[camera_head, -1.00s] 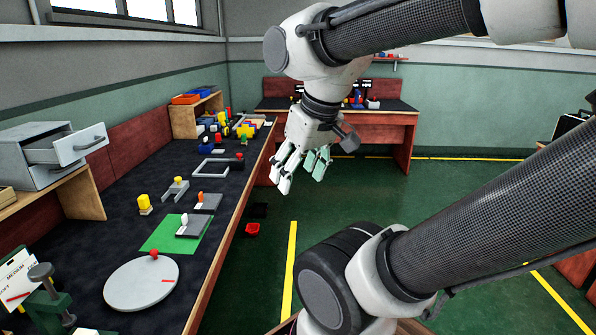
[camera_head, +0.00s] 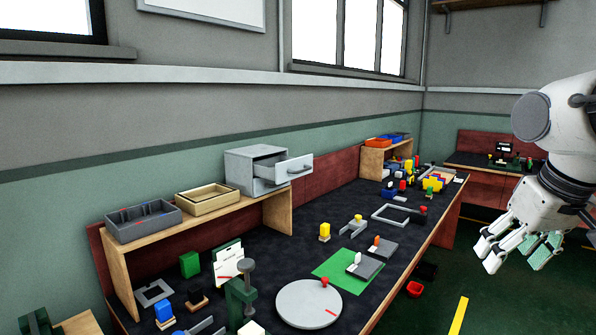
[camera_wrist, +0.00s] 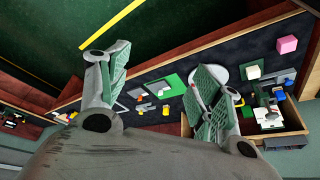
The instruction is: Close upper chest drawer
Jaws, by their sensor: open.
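The grey chest (camera_head: 255,170) stands on a wooden shelf at the back of the workbench in the head view. Its upper drawer (camera_head: 287,170) is pulled out toward the right, with a dark handle on its front. The part below the upper drawer looks closed. My gripper (camera_head: 517,250) is at the right of the head view, open and empty, beyond the bench's front edge and far from the drawer. In the wrist view my gripper (camera_wrist: 160,85) has its fingers spread wide with nothing between them. I cannot make out the chest in the wrist view.
A wooden tray (camera_head: 208,198) and a grey bin (camera_head: 143,220) share the shelf with the chest. On the bench are a round grey disc (camera_head: 308,304), a green mat (camera_head: 345,270), a green clamp (camera_head: 240,300) and several small blocks.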

